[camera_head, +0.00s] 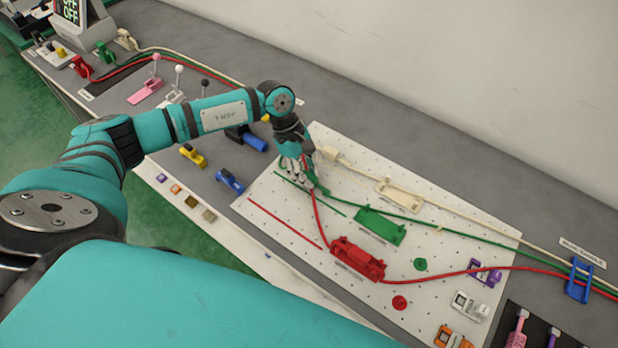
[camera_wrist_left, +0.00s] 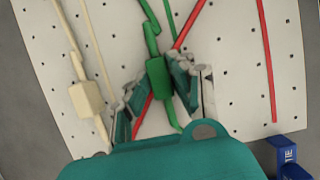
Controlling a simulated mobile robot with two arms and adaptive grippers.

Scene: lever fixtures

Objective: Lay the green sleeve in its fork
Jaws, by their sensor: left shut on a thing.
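My left gripper (camera_head: 299,168) is over the left part of the white pegboard, shut on the green sleeve (camera_head: 318,187). In the left wrist view the sleeve (camera_wrist_left: 160,80) sits between the two fingers, with green cable leaving both ends. The red cable (camera_wrist_left: 144,112) passes close by or behind it; I cannot tell whether they touch. The green fork (camera_head: 380,227) is a flat green holder on the board, right of and below the gripper in the head view, apart from the sleeve. The green cable (camera_head: 440,228) runs past it on the upper side. My right gripper is not in view.
The red holder (camera_head: 357,260) stands below the green fork, with the red cable (camera_head: 322,222) running to it. A cream holder (camera_head: 399,195) and cream cable lie above. A blue clip (camera_head: 579,280) gathers cables at right. Orange, grey and purple fixtures line the board's lower right.

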